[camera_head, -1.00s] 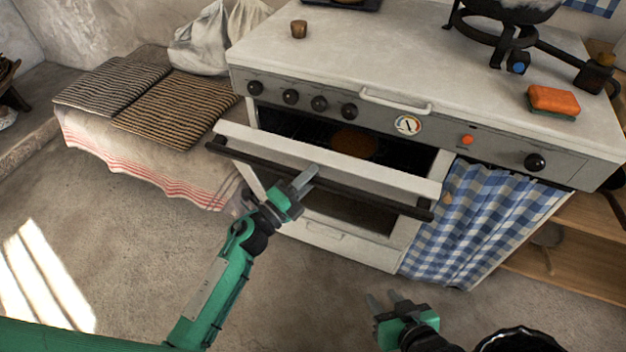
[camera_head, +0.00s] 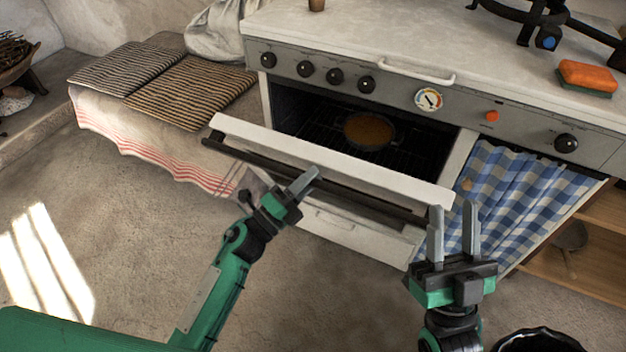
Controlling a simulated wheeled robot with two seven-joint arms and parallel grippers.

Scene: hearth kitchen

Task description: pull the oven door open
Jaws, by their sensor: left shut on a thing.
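The oven door (camera_head: 340,163) is white with a dark bar handle (camera_head: 237,154) along its front. It is tilted outward and partly open. Through the gap above it I see the dark oven cavity (camera_head: 425,143) with a rack and a round dish (camera_head: 369,131) of brown food inside. My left gripper (camera_head: 303,182) is shut on the door handle near its middle; its fingers partly hide the bar. My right gripper (camera_head: 453,232) is open and empty, pointing up in front of the right end of the door.
A blue checked curtain (camera_head: 515,196) hangs right of the oven. An orange sponge (camera_head: 587,77) lies on the stove top. A bench with striped cushions (camera_head: 185,92) stands at the left. A black bowl-like rim (camera_head: 540,342) shows at the bottom right. The floor before the bench is clear.

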